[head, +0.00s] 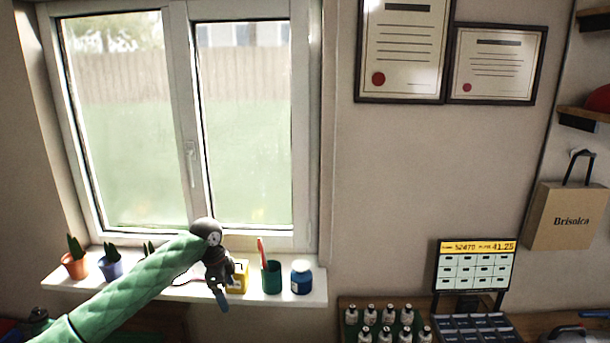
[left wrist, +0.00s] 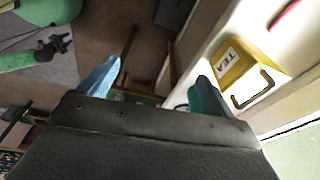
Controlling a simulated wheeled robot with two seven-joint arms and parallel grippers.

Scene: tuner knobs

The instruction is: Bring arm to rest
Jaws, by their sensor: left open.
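My left arm, in a green sleeve, reaches up from the lower left in the head view. Its gripper (head: 222,300) hangs fingers down in front of the windowsill (head: 178,289). In the left wrist view the two blue fingertips (left wrist: 152,85) are wide apart with nothing between them. A green-sleeved arm with a dark end (left wrist: 55,46), which looks like my right one, shows small at the upper left of that view; its jaws are too small to judge.
A yellow tea box (head: 239,276) stands on the sill close behind the gripper; it also shows in the left wrist view (left wrist: 240,68). A green cup (head: 271,279), a blue jar (head: 301,278) and potted plants share the sill. Bottles and a display (head: 474,267) stand lower right.

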